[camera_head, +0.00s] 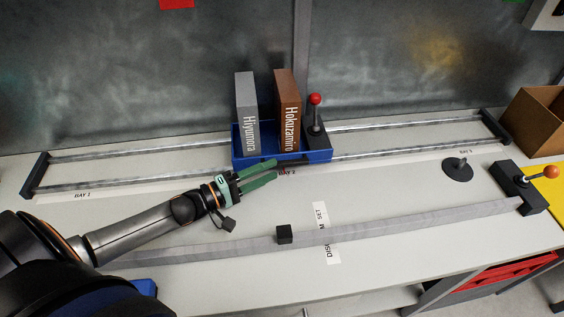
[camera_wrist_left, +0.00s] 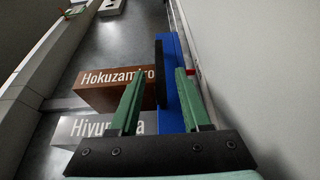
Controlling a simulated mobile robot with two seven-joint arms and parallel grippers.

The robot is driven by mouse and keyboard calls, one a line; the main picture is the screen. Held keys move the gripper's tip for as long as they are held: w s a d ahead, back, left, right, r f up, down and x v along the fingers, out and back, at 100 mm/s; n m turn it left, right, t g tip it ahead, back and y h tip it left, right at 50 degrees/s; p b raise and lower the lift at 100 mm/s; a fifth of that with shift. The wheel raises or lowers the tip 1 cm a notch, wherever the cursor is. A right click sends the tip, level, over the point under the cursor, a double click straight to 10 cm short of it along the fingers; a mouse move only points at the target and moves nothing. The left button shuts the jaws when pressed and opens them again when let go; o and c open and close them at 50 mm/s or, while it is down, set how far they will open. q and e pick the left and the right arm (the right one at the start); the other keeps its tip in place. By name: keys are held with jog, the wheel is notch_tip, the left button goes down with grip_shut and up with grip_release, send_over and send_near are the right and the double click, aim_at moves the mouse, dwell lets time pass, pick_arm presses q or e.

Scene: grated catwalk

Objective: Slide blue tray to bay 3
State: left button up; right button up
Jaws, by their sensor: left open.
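The blue tray (camera_head: 320,156) sits on two metal rails by the BAY 2 label (camera_head: 287,173). It carries a grey box (camera_head: 246,112) marked Hiyumora, a brown box (camera_head: 288,110) and a black block with a red-knobbed lever (camera_head: 315,118). The BAY 3 label (camera_head: 465,151) lies to the right. My left gripper (camera_head: 275,170) is open at the tray's front side. In the left wrist view, its green fingers (camera_wrist_left: 160,75) lie either side of a dark bar along the blue tray wall (camera_wrist_left: 172,100); contact cannot be told. My right gripper is not in view.
The rails (camera_head: 400,123) run clear from the tray to a black end stop (camera_head: 495,125). A black disc with a post (camera_head: 457,170) stands near BAY 3. A front bar (camera_head: 400,219) carries a black block (camera_head: 284,234). An orange-knobbed lever (camera_head: 520,185) and cardboard box (camera_head: 540,120) are right.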

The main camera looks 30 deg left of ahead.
aim_at(279, 167)
pick_arm(q)
jog(key=shift+x, duration=2.7)
grip_shut()
